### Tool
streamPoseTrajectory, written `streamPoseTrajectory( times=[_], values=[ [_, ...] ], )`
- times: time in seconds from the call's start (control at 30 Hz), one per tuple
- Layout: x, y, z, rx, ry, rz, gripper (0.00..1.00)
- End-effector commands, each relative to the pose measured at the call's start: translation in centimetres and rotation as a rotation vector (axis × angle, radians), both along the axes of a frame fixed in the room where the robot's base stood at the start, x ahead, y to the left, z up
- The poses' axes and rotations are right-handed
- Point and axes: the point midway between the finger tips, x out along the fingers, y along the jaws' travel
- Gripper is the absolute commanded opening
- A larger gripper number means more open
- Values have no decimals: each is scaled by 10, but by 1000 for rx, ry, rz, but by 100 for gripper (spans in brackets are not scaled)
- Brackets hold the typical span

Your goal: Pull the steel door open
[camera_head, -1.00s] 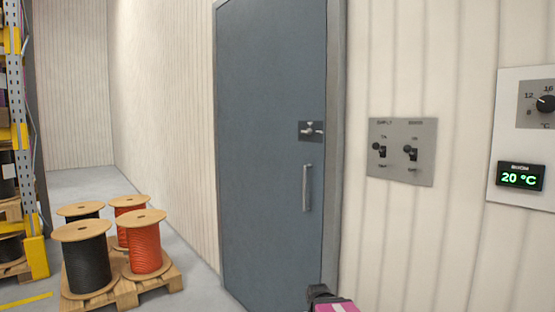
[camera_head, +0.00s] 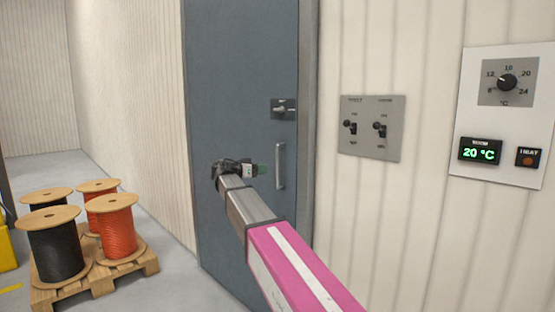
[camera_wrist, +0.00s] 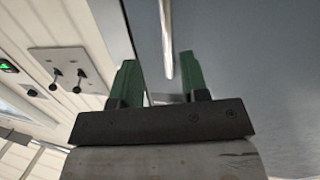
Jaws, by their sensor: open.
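The steel door (camera_head: 235,60) is blue-grey and stands shut in its grey frame. My gripper (camera_head: 262,169) is in front of the door, just left of the handle in the head view. In the wrist view, my gripper's green fingers (camera_wrist: 158,80) are apart, and the pale handle bar (camera_wrist: 167,38) runs ahead between their tips. I cannot tell whether the bar lies within the fingers' reach. Nothing is held.
A switch panel with two toggles (camera_head: 371,127) is on the wall right of the door. Farther right is a thermostat panel (camera_head: 507,115) reading 20 °C. A wooden pallet (camera_head: 95,283) with several cable reels stands on the floor at left.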

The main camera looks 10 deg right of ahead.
Motion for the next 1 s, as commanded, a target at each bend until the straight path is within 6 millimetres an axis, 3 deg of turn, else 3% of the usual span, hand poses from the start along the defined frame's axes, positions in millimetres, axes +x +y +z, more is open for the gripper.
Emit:
streamPoseTrajectory(
  times=[0.03, 0.1, 0.27, 0.73, 1.0],
  values=[
    [4, 7, 16, -13, -43, -4, 41],
    [5, 11, 28, -26, -84, -8, 41],
    [7, 6, 35, -35, -110, -12, 41],
    [39, -63, 34, -34, -105, -11, 41],
    [49, -84, 33, -34, -104, -9, 41]
  ],
)
